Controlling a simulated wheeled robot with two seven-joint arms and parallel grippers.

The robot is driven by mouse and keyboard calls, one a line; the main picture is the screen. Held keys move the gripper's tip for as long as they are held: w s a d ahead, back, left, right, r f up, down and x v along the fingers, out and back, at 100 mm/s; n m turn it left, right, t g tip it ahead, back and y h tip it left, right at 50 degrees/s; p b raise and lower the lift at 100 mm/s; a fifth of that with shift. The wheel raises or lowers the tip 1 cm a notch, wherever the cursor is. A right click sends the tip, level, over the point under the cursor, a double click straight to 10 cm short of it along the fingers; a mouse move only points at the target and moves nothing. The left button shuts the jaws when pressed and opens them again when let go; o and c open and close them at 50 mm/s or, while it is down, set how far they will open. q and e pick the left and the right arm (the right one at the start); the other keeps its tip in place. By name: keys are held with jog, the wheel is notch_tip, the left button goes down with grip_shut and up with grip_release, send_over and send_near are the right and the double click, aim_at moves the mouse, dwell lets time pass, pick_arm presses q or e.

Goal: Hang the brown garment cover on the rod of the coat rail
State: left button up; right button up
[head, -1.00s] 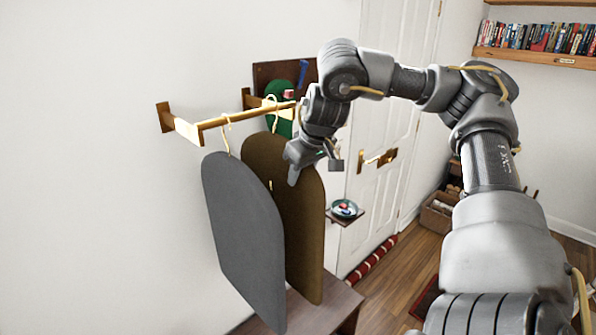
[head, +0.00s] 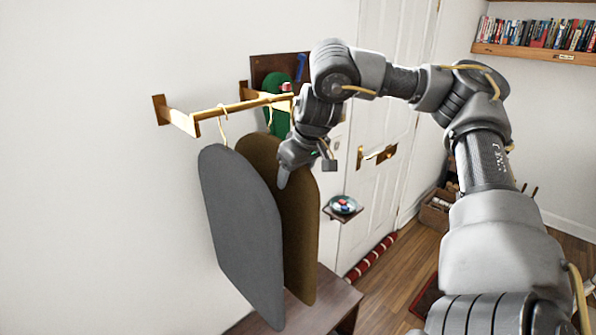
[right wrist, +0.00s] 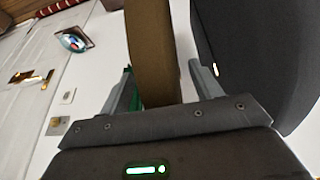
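The brown garment cover (head: 301,230) hangs upright under the rod (head: 240,106) of the brass-coloured coat rail, just behind the grey cover. Its hook (head: 270,115) meets the rod near its right end; whether it rests fully over it is hard to tell. My right gripper (head: 283,180) is at the cover's upper right edge. In the right wrist view the brown cover (right wrist: 155,45) stands between the two fingers (right wrist: 160,75), with a light gap beside the right finger, so the gripper looks open around it. My left gripper is not in view.
The grey cover (head: 238,235) hangs on the rod in front of the brown one. A green item (head: 279,120) is behind the rod's right end. A wooden bench (head: 325,310) stands below. A small shelf with a dish (head: 343,205) is beside the white door (head: 385,80).

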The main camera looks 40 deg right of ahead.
jog(key=shift+s, duration=0.1)
jog(key=b+v, duration=0.1)
jog(key=v, duration=0.9)
jog(key=shift+b, duration=0.35)
jog(key=shift+r, duration=0.4)
